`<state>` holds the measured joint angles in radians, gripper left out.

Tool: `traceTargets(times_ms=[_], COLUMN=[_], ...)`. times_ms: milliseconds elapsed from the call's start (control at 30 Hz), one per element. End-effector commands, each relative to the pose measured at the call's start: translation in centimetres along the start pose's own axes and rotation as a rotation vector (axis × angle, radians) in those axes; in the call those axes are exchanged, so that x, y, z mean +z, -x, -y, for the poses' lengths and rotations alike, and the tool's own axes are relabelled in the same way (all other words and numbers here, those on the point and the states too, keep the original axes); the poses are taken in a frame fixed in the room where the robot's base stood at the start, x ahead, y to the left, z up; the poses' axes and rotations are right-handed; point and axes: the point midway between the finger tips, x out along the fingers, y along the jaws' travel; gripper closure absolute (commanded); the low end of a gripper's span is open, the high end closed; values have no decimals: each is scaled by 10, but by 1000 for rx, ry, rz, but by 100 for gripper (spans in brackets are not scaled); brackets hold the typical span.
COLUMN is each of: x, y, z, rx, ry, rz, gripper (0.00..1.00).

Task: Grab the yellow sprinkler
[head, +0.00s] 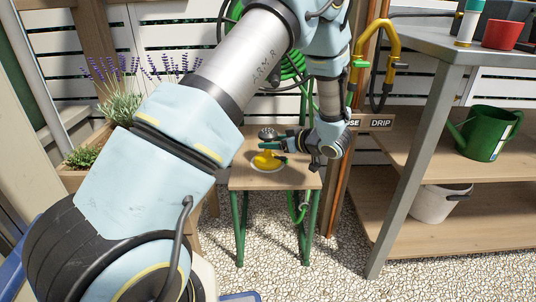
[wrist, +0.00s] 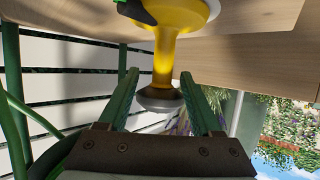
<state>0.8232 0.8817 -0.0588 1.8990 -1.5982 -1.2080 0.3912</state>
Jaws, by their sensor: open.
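The yellow sprinkler (head: 264,161) stands on a small wooden table (head: 245,181), with its dark grey head up. In the wrist view, which is upside down, the yellow sprinkler (wrist: 176,30) reaches down from the table top to its grey head (wrist: 160,99). My gripper (head: 282,143) comes in from the right at about the height of the sprinkler's upper part. In the wrist view my gripper (wrist: 160,76) is open, with one green finger on either side of the sprinkler's neck and head. I cannot tell whether either finger touches it.
A grey-topped shelf unit (head: 440,45) stands at the right with a green watering can (head: 485,135) and a white bucket (head: 438,203). Lavender (head: 120,103) grows at the left.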

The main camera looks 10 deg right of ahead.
Motion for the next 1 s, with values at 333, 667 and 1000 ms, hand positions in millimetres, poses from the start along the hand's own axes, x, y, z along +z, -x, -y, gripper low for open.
traceTargets(times_ms=[333,667,1000], x=[8,6,6], y=[-43,-51,-51], z=[3,3,3], rx=[-2,1,1], ry=[2,0,0], rz=[-1,0,0], gripper=[34,35,74])
